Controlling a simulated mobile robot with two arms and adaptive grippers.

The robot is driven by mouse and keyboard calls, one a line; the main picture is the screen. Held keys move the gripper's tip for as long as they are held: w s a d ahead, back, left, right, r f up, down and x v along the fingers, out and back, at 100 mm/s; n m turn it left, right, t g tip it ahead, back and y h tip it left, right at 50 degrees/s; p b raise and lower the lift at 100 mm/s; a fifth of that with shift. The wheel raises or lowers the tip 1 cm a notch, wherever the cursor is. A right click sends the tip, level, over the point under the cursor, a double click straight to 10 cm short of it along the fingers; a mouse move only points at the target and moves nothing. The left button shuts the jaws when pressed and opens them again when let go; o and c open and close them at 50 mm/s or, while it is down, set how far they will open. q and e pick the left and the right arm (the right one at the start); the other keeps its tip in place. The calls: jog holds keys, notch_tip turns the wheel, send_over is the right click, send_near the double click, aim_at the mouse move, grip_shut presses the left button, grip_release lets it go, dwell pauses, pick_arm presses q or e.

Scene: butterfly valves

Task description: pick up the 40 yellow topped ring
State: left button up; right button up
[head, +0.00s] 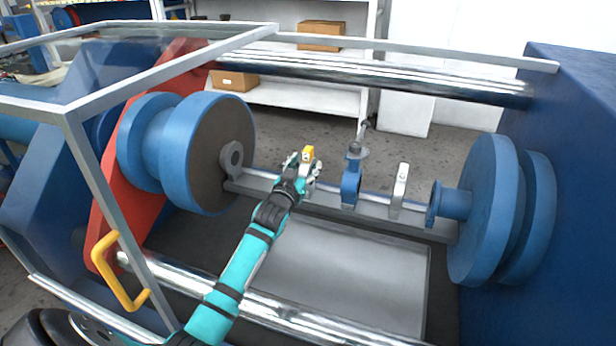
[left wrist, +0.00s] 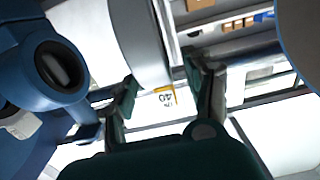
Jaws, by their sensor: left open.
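The yellow topped ring (head: 308,153) stands on the grey rail between the two blue flanges. It is mostly hidden behind my left gripper in the head view. My left gripper (head: 302,168) is at the ring, with its fingers around the upper part. In the left wrist view my left gripper (left wrist: 160,78) is open, one finger on each side of a white label (left wrist: 164,99) marked 40 with a yellow edge. I cannot tell whether either finger touches the ring. My right gripper is not in view.
A blue valve (head: 351,182) with a grey top stands right of the ring, then a white-topped ring (head: 400,186). A grey ring (head: 231,159) is at the left flange. Blue flanges (head: 490,210) and polished bars bound the space. A flat grey plate (head: 340,270) lies in front.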

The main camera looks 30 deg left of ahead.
pick_arm(q)
jog(key=x, duration=0.2)
jog(key=shift+w+f, duration=0.1)
jog(key=shift+w, duration=0.2)
grip_shut()
